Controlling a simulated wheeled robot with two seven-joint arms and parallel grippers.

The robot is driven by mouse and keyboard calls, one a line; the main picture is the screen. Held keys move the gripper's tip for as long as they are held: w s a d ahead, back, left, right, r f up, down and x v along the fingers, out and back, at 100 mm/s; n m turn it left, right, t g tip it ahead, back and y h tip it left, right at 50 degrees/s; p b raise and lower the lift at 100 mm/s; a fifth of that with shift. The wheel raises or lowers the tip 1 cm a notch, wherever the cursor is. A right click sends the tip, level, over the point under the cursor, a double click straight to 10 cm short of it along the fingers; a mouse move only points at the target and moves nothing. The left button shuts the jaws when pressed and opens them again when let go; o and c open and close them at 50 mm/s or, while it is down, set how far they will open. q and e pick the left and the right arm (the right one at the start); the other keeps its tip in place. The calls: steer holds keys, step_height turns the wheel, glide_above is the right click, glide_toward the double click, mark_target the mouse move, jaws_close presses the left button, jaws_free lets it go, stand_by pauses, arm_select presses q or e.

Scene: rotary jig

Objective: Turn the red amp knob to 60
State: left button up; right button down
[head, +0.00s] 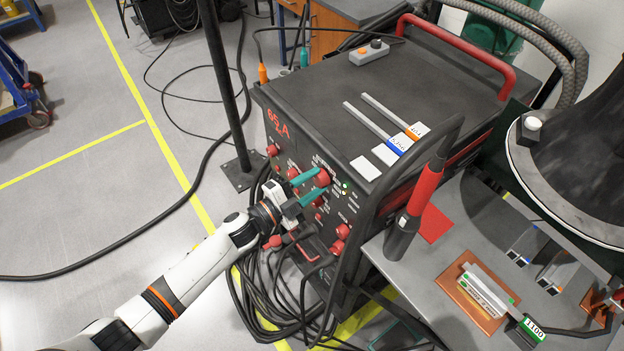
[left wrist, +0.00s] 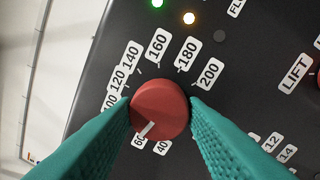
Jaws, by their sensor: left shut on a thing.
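The red amp knob (head: 323,178) is on the front panel of the dark welding machine (head: 340,105). In the left wrist view the knob (left wrist: 160,108) is ringed by number labels from 40 to 200. Its white pointer mark (left wrist: 147,129) points down and left, at about the 60 label (left wrist: 138,140), whose edge is partly covered by the left finger. My left gripper (head: 316,184) has its teal fingers shut on the knob, one on each side. My right gripper is not in view.
Other red knobs (head: 272,150) and a LIFT label (left wrist: 294,74) are on the same panel. Black cables (head: 265,305) hang below. The floor at left is mostly open.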

arm_select(q)
steer(key=shift+n+p, duration=0.3)
steer(key=shift+n, duration=0.8)
steer(key=o, duration=1)
steer(key=shift+c, duration=0.2)
steer(key=r+b+v, duration=0.1)
steer(key=b+v, duration=0.2)
steer(key=v, duration=0.9)
steer(key=shift+f, duration=0.45)
steer(key=shift+s+f, duration=0.1)
